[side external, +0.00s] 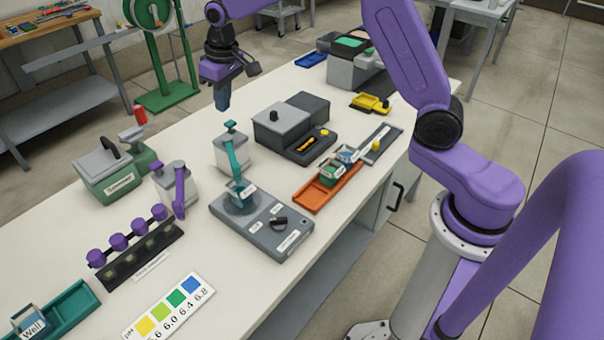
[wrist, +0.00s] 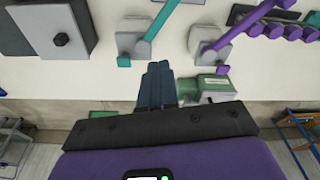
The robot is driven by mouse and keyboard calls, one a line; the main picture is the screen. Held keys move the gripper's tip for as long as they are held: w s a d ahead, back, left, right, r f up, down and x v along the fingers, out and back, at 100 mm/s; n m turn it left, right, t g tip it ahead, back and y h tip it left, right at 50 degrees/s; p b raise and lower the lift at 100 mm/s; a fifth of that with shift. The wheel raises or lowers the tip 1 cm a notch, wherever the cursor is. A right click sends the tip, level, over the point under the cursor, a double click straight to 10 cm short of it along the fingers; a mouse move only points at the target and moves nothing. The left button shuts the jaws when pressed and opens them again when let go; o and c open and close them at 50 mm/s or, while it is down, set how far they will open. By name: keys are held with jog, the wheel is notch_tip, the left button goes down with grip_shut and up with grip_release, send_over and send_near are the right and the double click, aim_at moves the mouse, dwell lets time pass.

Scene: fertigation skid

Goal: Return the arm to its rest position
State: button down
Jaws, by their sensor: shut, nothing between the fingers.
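My gripper (side external: 223,103) hangs pointing down above the far side of the white bench, shut and empty. It also shows in the wrist view (wrist: 157,68), its dark blue fingers together. In the side view it is apart from the things around it, above and behind the teal-armed grey block (side external: 232,153). My purple arm reaches across the bench from its base at the right. In the wrist view the teal-armed block (wrist: 131,41) is just above the fingertips.
A grey box unit (side external: 290,122) stands right of the gripper. A purple-armed block (side external: 176,186), green box (side external: 112,170), grey stirrer plate (side external: 262,226), orange tray (side external: 322,188) and pH color card (side external: 169,308) also stand on the bench. Bare bench (side external: 180,118) lies left of the gripper.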

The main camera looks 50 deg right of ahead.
jog(key=s+a+r+n+g, duration=0.2)
jog(key=s+n, duration=0.5)
jog(key=s, duration=2.2)
jog(key=s+d+n, duration=0.1)
jog(key=s+d, duration=0.1)
jog(key=s, duration=0.3)
jog(key=s+d+f+n, duration=0.1)
jog(key=s+d+n, duration=0.1)
jog(key=s, duration=0.4)
jog(key=shift+d, duration=0.85)
jog(key=shift+w, duration=0.1)
